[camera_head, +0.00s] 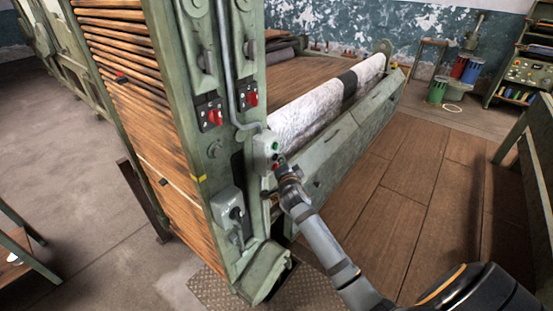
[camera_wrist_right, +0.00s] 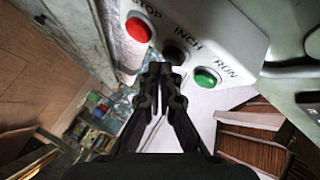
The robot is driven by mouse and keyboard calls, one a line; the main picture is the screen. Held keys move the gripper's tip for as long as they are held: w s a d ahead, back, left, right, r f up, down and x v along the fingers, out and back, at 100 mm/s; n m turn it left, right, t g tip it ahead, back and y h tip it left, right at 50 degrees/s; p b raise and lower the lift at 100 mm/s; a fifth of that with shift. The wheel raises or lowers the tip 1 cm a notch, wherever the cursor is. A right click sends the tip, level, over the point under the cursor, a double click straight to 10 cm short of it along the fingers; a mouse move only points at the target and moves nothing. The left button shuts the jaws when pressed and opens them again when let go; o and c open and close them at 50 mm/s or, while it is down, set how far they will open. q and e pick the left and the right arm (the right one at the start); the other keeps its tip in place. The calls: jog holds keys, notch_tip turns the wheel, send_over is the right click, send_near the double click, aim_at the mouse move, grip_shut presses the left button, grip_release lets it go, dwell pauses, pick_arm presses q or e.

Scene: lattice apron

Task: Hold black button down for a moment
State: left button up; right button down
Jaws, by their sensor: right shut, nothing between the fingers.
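The black button (camera_wrist_right: 174,53), marked INCH, sits in the middle of a pale control box (camera_wrist_right: 220,30) in the right wrist view. A red STOP button (camera_wrist_right: 138,30) and a green RUN button (camera_wrist_right: 206,78) flank it. My right gripper (camera_wrist_right: 167,70) is shut and empty, its fingertips right at the black button's lower edge. I cannot tell whether they touch it or whether it is pressed in. In the head view my right gripper (camera_head: 281,164) is at the box (camera_head: 262,152) on the machine's post. My left gripper is not in view.
The green machine post (camera_head: 200,90) carries red switches (camera_head: 215,117) and another switch box (camera_head: 229,209) below. A pale fabric roll (camera_head: 315,108) lies behind the control box. The wooden floor (camera_head: 420,190) to the right is clear.

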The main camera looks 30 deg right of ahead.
jog(key=shift+w+a+b, duration=0.2)
jog(key=shift+w+b, duration=0.1)
jog(key=shift+w, duration=0.2)
dwell(2.4)
jog(key=shift+s, duration=0.1)
dwell(0.7)
jog(key=shift+s+d, duration=0.35)
jog(key=shift+s, duration=0.45)
jog(key=shift+s, duration=0.1)
jog(key=shift+s+d+p, duration=0.15)
jog(key=shift+s+d, duration=0.15)
jog(key=shift+s, duration=0.45)
jog(key=shift+s+d+p, duration=0.1)
jog(key=shift+s+d, duration=0.25)
jog(key=shift+s, duration=0.35)
jog(key=shift+s+d+p, duration=0.15)
jog(key=shift+s+d, duration=0.15)
jog(key=shift+s, duration=0.45)
